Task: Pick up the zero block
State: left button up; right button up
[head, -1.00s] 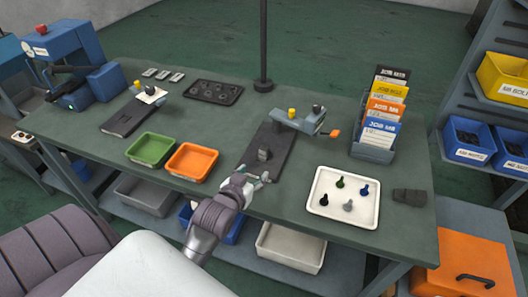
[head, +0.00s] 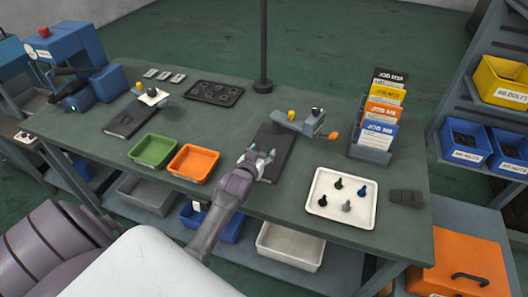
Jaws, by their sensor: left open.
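My left gripper (head: 262,158) is open over the dark base plate (head: 281,150) of the gauge stand, its fingers pointing away from me. The small grey block on this plate, which I take for the zero block, is now mostly or fully hidden at the gripper; I cannot pick it out from the fingers or tell whether they touch it. The gauge stand's head (head: 301,122), with a yellow knob and an orange tip, is just beyond the gripper to the right. My right gripper is not in view.
On the green bench (head: 235,125), a green tray (head: 134,163) and an orange tray (head: 177,176) are left of my arm. A white tray (head: 317,216) with several small pins is to the right. A job card rack (head: 370,154) stands at the back right.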

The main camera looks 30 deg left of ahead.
pick_arm(q)
jog(key=shift+x, duration=1.1)
jog(key=shift+s, duration=0.1)
jog(key=c, duration=0.3)
grip_shut()
jog(key=shift+r, duration=0.1)
